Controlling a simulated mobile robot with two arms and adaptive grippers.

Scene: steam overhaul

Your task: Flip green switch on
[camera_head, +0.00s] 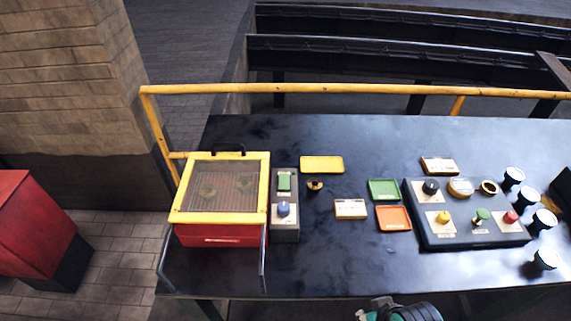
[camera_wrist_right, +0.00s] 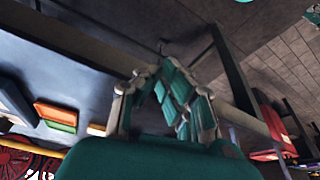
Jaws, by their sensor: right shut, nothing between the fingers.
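A green rocker switch (camera_head: 285,182) sits at the top of a narrow grey box that also carries a blue knob (camera_head: 283,209). A second green control, a small knob (camera_head: 481,216), stands on the dark control panel at the right, between a yellow knob and a red one. I cannot tell from here how the rocker is set. My right gripper (camera_wrist_right: 178,78) shows in the right wrist view with its fingers together and empty, apart from any switch. A teal part of my arm shows at the bottom edge of the head view. My left gripper is not in view.
A red box with a yellow-framed mesh lid (camera_head: 180,216) stands left of the grey box. Yellow, green and orange trays and a white-faced block lie mid-table. Several white-topped round items stand right of the control panel (camera_head: 415,226). A yellow rail (camera_head: 350,90) runs behind the black table (camera_head: 330,265).

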